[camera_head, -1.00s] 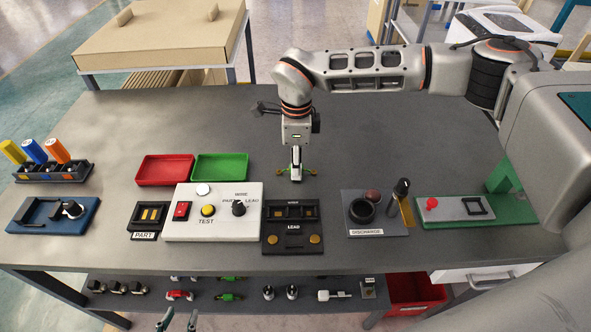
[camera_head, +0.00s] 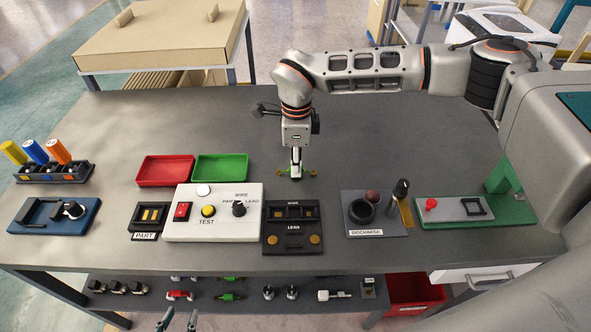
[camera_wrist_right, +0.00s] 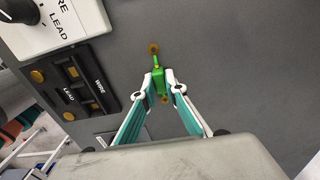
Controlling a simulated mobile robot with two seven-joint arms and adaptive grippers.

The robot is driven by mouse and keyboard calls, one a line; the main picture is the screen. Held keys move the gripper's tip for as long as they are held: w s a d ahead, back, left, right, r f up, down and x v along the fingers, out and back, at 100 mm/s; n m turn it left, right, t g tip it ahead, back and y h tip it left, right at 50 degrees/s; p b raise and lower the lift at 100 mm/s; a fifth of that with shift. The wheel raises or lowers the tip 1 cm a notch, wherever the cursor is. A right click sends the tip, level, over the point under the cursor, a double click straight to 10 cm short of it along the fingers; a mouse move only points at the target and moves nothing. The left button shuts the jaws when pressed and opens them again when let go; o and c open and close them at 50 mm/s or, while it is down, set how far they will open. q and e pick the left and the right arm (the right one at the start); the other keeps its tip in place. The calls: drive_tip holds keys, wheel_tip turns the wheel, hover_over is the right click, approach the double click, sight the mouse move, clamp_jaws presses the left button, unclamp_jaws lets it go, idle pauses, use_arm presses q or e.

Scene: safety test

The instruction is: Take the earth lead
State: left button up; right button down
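The earth lead (camera_head: 309,172) is a short green piece with gold-coloured round ends. It is on the grey table behind the black LEAD/WIRE block. My right gripper (camera_head: 296,176) points down over it. In the right wrist view, the right gripper's fingertips (camera_wrist_right: 161,82) are on both sides of the lead's green body (camera_wrist_right: 160,88), close against it, with the gold ends showing beyond. The right gripper looks shut on the lead. My left gripper (camera_head: 179,321) shows only its two fingertips at the bottom edge, apart and empty.
The black LEAD/WIRE block (camera_head: 291,239) and white TEST box (camera_head: 186,225) stand in front. Red (camera_head: 166,171) and green (camera_head: 220,167) trays lie to the left. The DISCHARGE stand (camera_head: 391,226) is front right. The table (camera_head: 190,115) is clear behind. A lower shelf holds several small parts.

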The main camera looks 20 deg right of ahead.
drive_tip(key=shift+r+p, duration=1.45)
drive_tip(key=shift+r, duration=0.55)
drive_tip(key=shift+r+p, duration=0.95)
drive_tip(key=shift+r, duration=0.35)
